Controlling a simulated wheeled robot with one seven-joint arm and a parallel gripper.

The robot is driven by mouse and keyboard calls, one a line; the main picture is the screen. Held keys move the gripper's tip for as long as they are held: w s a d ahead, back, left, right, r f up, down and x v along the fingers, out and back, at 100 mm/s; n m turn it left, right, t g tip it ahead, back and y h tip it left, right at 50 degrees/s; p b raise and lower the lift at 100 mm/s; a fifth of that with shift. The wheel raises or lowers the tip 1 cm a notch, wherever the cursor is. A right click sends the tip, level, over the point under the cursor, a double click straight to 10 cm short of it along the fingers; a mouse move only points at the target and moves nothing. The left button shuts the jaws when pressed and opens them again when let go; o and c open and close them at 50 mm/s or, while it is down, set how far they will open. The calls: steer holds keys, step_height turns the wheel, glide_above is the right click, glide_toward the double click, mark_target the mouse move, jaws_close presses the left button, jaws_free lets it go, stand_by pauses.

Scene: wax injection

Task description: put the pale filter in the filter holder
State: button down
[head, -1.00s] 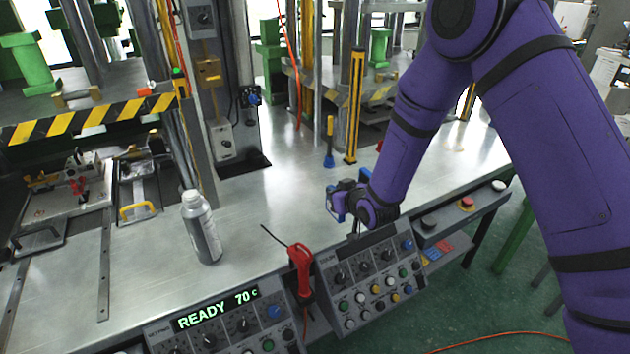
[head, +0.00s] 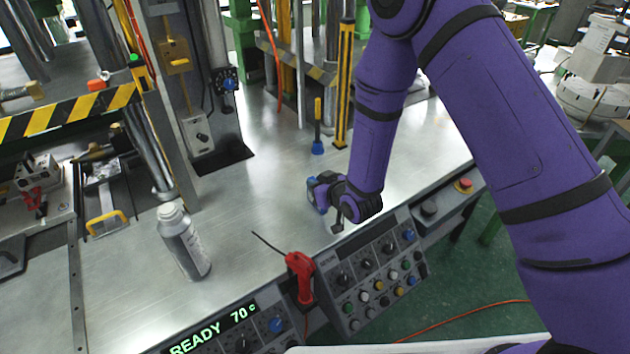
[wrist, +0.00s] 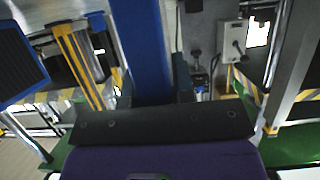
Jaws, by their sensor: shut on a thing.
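My gripper (head: 328,196) is above the metal bench, behind the control panels in the head view. In the wrist view my gripper (wrist: 152,88) is shut on a flat blue thing (wrist: 148,45), seen as a broad blue strip running up between the fingers. Only a small blue part of it (head: 313,190) shows in the head view. I cannot tell whether this is the pale filter, as no pale face shows. I cannot make out the filter holder in either view.
A grey bottle (head: 184,242) stands on the bench (head: 245,205) at left. A red-handled tool (head: 300,275) hangs at the front edge beside the button panel (head: 375,280). A blue-footed post (head: 318,130) and a yellow-black post (head: 344,85) stand behind my gripper. A dark blue-framed panel (wrist: 18,60) shows in the wrist view.

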steer(key=shift+f, duration=0.1)
steer(key=c, duration=1)
jaws_free()
